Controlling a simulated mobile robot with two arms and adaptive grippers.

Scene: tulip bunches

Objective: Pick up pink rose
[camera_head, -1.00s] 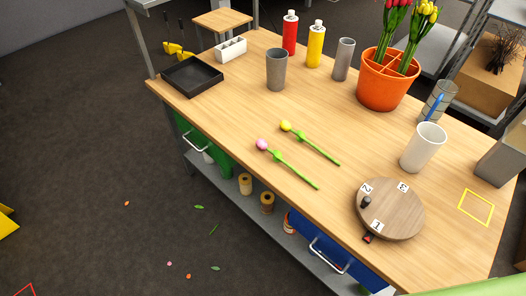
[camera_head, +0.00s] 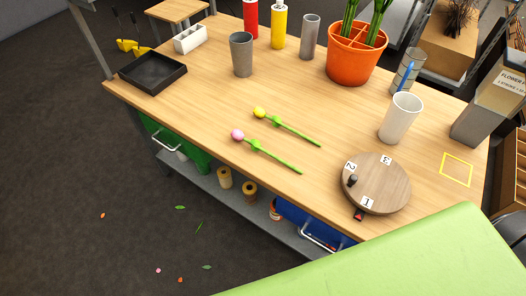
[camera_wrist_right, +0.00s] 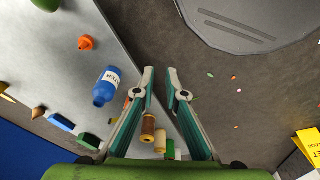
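The pink rose (camera_head: 238,134), a round pink bloom on a green stem, lies on the wooden table (camera_head: 180,110) near its front edge. Its stem points right and toward the front. A yellow flower (camera_head: 259,112) lies just behind it, roughly parallel and apart. My right gripper (camera_wrist_right: 160,76) shows in the right wrist view, with its fingers apart and nothing between the tips. It points down past the lower shelf toward the floor, away from the rose. Neither gripper shows in the head view.
A round wooden turntable (camera_head: 388,190) with numbered cards is right of the stems. A white cup (camera_head: 399,120), an orange pot (camera_head: 352,65) and a grey cup (camera_head: 241,55) stand behind. A black tray (camera_head: 152,72) is at left. The wrist view shows a blue bottle (camera_wrist_right: 104,91) on the shelf.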

